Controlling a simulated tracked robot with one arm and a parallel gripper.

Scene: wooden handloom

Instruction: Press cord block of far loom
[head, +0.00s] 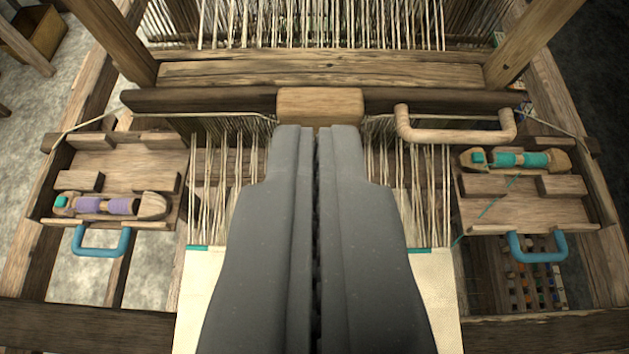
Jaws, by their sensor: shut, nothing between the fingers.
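The cord block (320,101) is a pale wooden block at the middle of the dark crossbar of the loom, in the head view. My gripper (318,130) is dark grey and shut, with nothing between its fingers. Its fingertips point at the block and appear right at its lower edge. I cannot tell whether they touch it. Cords run from the block's sides out to the left and right of the loom. My gripper hides the middle of the warp threads and part of the cloth.
A wooden handle (455,130) sticks out right of the block. A shuttle with purple thread (105,205) lies in the left tray, and one with teal thread (515,159) in the right tray. Blue handles (102,241) hang at both trays. A heavy beam (320,74) crosses behind the block.

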